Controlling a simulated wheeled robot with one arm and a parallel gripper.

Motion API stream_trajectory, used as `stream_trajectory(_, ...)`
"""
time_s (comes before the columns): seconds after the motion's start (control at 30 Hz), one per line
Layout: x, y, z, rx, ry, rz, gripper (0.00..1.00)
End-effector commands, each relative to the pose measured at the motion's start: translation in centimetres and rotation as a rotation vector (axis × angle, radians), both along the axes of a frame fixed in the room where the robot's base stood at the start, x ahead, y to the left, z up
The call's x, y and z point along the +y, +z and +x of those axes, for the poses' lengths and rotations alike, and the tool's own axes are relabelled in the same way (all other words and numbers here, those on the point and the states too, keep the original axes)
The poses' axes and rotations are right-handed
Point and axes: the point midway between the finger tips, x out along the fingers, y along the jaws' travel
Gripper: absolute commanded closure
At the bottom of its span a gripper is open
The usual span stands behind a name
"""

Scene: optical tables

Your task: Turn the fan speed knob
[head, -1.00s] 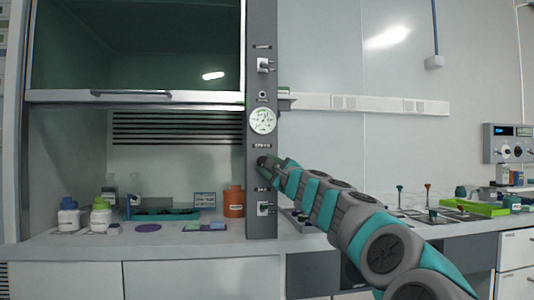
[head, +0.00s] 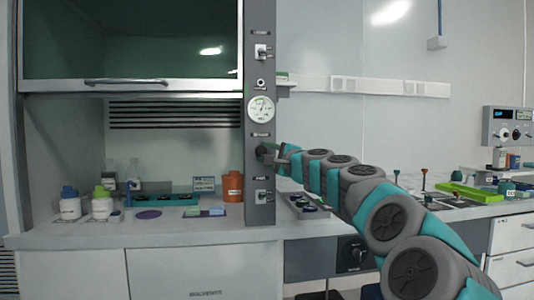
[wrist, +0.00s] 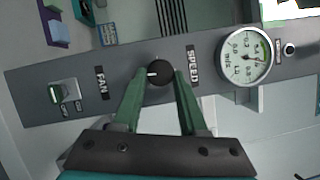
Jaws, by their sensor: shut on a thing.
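The fan speed knob (wrist: 159,73) is a round black knob with a white pointer line, between the FAN and SPEED labels on the grey control post (head: 259,100) of the fume hood. My gripper (wrist: 160,82) has its two green fingers on either side of the knob, shut on it. In the head view my gripper (head: 274,152) reaches the post from the right, below the round gauge, and partly hides the knob (head: 262,150).
The round white gauge (wrist: 244,55) sits beside the SPEED label. A toggle switch (wrist: 65,93) is beyond the FAN label. An orange bottle (head: 233,187) stands on the hood's worktop left of the post. A small tray (head: 305,207) lies right of it.

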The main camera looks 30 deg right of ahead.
Motion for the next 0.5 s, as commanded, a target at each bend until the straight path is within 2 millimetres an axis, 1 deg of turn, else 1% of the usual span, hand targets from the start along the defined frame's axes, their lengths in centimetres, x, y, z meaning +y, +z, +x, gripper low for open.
stream_trajectory(0.17, 0.14, -0.07, 0.04, 0.001, 0.002, 0.000, 1.00)
stream_trajectory(0.2, 0.14, -0.07, 0.04, 0.001, 0.002, 0.000, 0.56)
stream_trajectory(0.43, 0.08, -0.05, 0.03, 0.001, 0.001, 0.001, 0.30)
stream_trajectory(0.47, 0.08, -0.05, 0.03, 0.001, 0.001, 0.001, 0.28)
stream_trajectory(0.5, 0.06, -0.02, 0.02, 0.000, 0.001, 0.001, 0.28)
